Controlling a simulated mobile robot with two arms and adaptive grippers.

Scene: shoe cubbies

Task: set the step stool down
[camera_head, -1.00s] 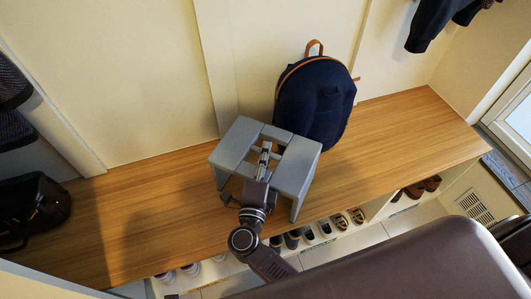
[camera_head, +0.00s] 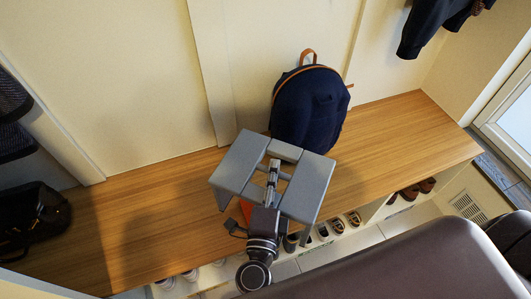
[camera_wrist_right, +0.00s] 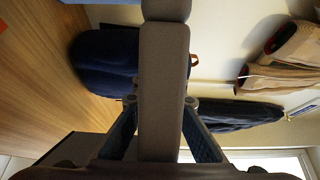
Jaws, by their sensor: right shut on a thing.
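The grey step stool (camera_head: 309,186) is in front of the bench's middle in the head view, top up and slightly tilted. My right gripper (camera_head: 273,174) is shut on the stool's central bar. In the right wrist view the two fingers (camera_wrist_right: 162,118) close on both sides of this grey bar (camera_wrist_right: 163,75). The stool appears held above the bench (camera_head: 165,205), but its feet are mostly hidden. My left gripper is in neither view.
A navy backpack (camera_head: 308,108) stands on the bench against the wall, behind the stool. A black bag (camera_head: 35,220) lies at the left end. A small orange thing (camera_head: 246,208) shows beside my gripper. Shoes (camera_head: 337,225) sit below. Bench right of the backpack is clear.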

